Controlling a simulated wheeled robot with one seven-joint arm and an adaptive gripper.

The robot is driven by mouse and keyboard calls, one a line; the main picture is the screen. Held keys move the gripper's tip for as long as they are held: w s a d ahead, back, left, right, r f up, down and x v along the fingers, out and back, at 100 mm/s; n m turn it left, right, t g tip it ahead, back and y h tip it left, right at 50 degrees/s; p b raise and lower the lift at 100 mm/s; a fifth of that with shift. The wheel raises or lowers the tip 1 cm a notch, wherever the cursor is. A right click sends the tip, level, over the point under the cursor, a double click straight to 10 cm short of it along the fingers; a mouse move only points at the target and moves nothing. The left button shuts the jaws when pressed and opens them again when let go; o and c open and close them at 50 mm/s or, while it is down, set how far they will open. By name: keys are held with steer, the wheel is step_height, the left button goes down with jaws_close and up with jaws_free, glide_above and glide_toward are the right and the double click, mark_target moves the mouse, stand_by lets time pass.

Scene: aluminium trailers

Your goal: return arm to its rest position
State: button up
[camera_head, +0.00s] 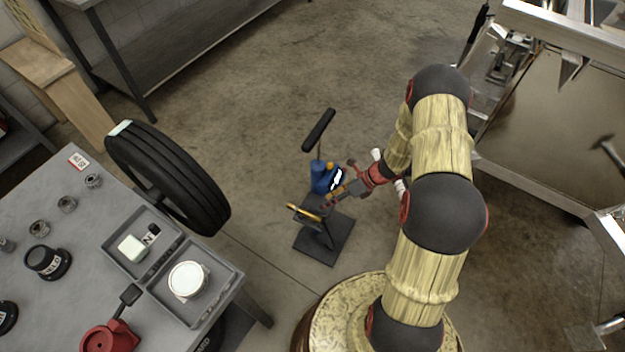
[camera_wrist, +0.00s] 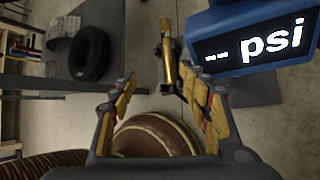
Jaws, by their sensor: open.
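My arm bends over the floor on the right side of the head view, with my gripper (camera_head: 345,190) low and pointing left. In the wrist view my gripper (camera_wrist: 159,82) has its two yellow-padded fingers spread wide, with nothing held between them. A floor pump (camera_head: 321,177) with a blue body and black handle stands right by my gripper in the head view. Whether they touch cannot be told. In the wrist view the blue gauge (camera_wrist: 255,42) shows "psi" at the upper right, and a gold cylinder (camera_wrist: 168,62) stands beyond the fingertips.
A grey workbench (camera_head: 120,205) at left holds sockets, trays and a red tool. A black tyre (camera_head: 172,178) stands at its edge. A metal trailer frame (camera_head: 560,100) is at right. A shelf (camera_head: 170,50) stands at the back. Open floor (camera_head: 270,95) lies between.

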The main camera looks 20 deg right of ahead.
steer(key=s+a+r+n+g+p, duration=0.2)
steer(key=s+r+n+g+p, duration=0.25)
steer(key=s+r+n, duration=0.6)
steer(key=s+a+r+n+t+h, duration=0.2)
steer(key=r+n, duration=0.4)
steer(key=r, duration=0.8)
steer(key=s+a+r+n+t+h, duration=0.2)
steer(key=r+n, duration=0.5)
steer(key=r, duration=0.7)
steer(key=s+a+r+n+t+h, duration=0.2)
steer(key=r+n, duration=0.5)
steer(key=r, duration=0.7)
steer(key=s+t+h, duration=0.1)
steer(key=s+h, duration=0.1)
steer(key=s, duration=0.1)
steer(key=shift+a+r, duration=0.2)
